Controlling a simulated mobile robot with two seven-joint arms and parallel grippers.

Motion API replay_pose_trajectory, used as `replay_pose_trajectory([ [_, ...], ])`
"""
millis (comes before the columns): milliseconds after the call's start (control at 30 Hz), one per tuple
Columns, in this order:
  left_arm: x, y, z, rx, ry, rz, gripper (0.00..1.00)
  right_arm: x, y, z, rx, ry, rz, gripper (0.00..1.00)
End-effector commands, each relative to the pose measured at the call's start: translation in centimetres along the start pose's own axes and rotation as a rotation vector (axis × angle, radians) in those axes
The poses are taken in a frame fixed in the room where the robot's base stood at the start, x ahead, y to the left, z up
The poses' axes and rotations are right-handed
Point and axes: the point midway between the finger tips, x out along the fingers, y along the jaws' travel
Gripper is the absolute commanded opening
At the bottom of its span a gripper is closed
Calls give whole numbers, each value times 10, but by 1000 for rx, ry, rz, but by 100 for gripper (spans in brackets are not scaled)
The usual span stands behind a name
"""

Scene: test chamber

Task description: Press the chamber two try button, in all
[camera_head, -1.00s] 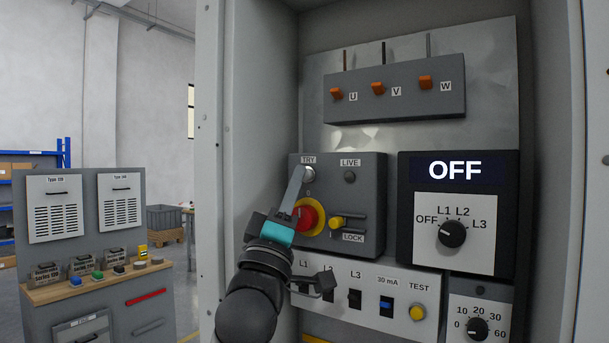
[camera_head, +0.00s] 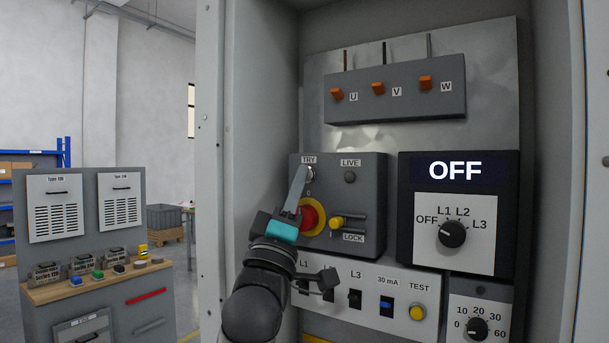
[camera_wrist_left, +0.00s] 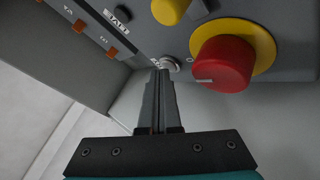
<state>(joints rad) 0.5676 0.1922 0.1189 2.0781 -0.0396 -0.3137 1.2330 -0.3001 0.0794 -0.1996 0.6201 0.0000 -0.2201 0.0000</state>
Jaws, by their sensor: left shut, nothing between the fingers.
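The try button (camera_head: 309,174) is a small round metal button under the TRY label, at the upper left of a dark grey box inside the cabinet. My left gripper (camera_head: 301,171) is shut and empty, with its fingertips at the button and partly covering it. In the left wrist view the closed fingertips (camera_wrist_left: 163,72) are at the silver button (camera_wrist_left: 170,64); I cannot tell whether they touch or press it. My right gripper is not in view.
A red knob (camera_head: 311,218) on a yellow ring sits just below the button, close beside my fingers. A yellow lock lever (camera_head: 339,222) is right of it. The LIVE lamp (camera_head: 349,177) is dark. The display (camera_head: 455,170) reads OFF. The cabinet's left wall (camera_head: 262,100) stands close by.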

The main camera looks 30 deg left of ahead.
Motion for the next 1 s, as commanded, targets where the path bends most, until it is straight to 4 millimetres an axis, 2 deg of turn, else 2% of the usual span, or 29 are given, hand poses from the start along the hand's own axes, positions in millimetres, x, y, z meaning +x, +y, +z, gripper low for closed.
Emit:
replay_pose_trajectory([
  [533,-13,8,-8,0,-2,-1,0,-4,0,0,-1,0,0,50],
  [867,-14,10,-9,0,0,-1,0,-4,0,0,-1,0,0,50],
  [1000,-21,15,-15,1,1,0,0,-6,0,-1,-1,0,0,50],
])
